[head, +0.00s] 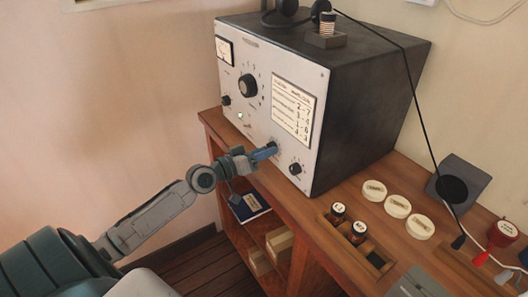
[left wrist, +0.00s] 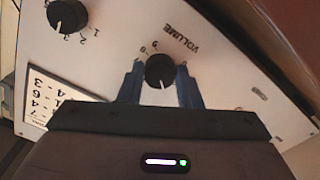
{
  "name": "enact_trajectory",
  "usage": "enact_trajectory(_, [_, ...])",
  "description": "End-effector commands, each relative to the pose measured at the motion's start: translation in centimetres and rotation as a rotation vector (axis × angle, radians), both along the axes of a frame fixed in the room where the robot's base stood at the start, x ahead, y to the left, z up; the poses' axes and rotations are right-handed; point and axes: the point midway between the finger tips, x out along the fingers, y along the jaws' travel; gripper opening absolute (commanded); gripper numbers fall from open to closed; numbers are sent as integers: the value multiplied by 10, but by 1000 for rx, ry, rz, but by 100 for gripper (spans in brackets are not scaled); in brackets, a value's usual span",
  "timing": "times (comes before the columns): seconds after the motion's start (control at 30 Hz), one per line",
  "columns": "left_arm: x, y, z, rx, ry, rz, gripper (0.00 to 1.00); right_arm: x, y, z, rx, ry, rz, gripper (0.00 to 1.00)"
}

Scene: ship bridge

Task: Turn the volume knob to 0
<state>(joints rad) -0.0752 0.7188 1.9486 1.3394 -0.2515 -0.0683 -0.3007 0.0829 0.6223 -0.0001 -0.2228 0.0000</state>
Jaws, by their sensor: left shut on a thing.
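The volume knob (left wrist: 160,70) is a round black knob on the light front panel, with the word VOLUME beside it in the left wrist view. A white pointer mark on it points toward the bottom of that view, and a few scale digits show at its upper left. In the head view the knob (head: 274,145) is partly hidden by my gripper. My left gripper (left wrist: 160,82) is shut on the volume knob, one blue finger on each side. In the head view the gripper (head: 265,152) reaches the panel's lower middle. My right gripper is not in view.
The radio cabinet (head: 375,100) stands on a wooden desk (head: 335,193). Another knob (head: 296,168) sits to the right, and a large dial (head: 248,85) is higher on the panel. Shelves are below.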

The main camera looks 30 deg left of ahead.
Motion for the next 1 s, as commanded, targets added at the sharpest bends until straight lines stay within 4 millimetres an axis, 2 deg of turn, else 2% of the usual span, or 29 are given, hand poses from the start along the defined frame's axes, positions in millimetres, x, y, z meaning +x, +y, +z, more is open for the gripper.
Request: enact_trajectory(1.0, [0, -1, 3, -895, 370, 1, 8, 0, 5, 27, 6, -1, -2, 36])
